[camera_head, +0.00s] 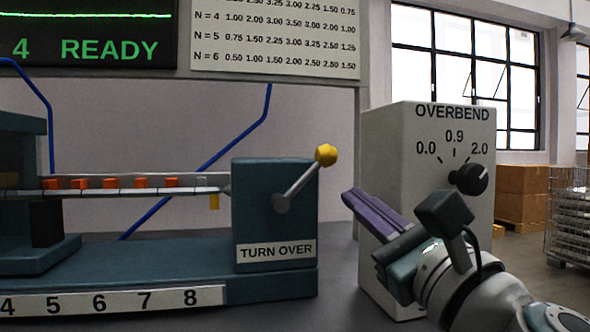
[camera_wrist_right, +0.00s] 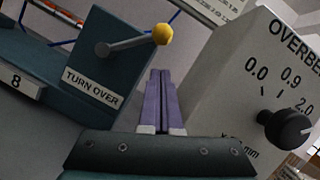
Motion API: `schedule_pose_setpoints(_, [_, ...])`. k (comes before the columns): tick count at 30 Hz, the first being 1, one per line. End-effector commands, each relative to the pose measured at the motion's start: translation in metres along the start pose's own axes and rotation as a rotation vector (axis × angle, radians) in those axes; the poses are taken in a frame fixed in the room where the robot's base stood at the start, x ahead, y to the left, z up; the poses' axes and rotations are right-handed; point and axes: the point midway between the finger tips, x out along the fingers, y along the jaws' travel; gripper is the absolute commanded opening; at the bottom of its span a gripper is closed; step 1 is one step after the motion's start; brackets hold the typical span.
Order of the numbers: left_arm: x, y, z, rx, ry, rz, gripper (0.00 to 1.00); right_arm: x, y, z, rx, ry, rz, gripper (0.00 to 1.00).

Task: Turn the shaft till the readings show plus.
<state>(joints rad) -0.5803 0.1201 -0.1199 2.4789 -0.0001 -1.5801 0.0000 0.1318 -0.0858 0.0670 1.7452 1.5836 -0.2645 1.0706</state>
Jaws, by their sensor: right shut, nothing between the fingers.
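The shaft (camera_head: 130,190) is a thin horizontal bar with several orange blocks on it, running into the teal TURN OVER housing (camera_head: 252,215). A crank lever (camera_head: 298,183) with a yellow knob (camera_head: 326,155) sits on that housing and tilts up to the right. In the right wrist view the yellow knob (camera_wrist_right: 162,34) is ahead of my fingers, above their tips. My right gripper (camera_head: 350,197) has purple fingers closed together, empty, to the right of and below the knob, apart from it. The fingers also show in the right wrist view (camera_wrist_right: 161,75). My left gripper is not seen.
A grey OVERBEND box (camera_head: 385,130) with a black dial (camera_head: 468,180) stands right behind my right gripper. A dark screen (camera_head: 90,35) reads "4 READY", beside a number chart (camera_head: 275,40). A numbered strip (camera_head: 110,300) runs along the machine's front.

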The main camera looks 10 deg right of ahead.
Motion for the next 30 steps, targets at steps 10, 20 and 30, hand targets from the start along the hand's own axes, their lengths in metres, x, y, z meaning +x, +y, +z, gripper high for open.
schedule_pose_setpoints(10, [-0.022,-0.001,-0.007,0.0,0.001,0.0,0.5,0.022,0.0,0.025,0.0,0.0,0.001,0.0])
schedule_pose_setpoints(20, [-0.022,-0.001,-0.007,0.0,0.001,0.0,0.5,0.022,0.0,0.025,0.0,0.0,0.001,0.0])
schedule_pose_setpoints(30, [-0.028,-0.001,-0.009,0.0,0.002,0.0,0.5,0.024,-0.001,0.029,-0.052,0.0,0.02,0.0])
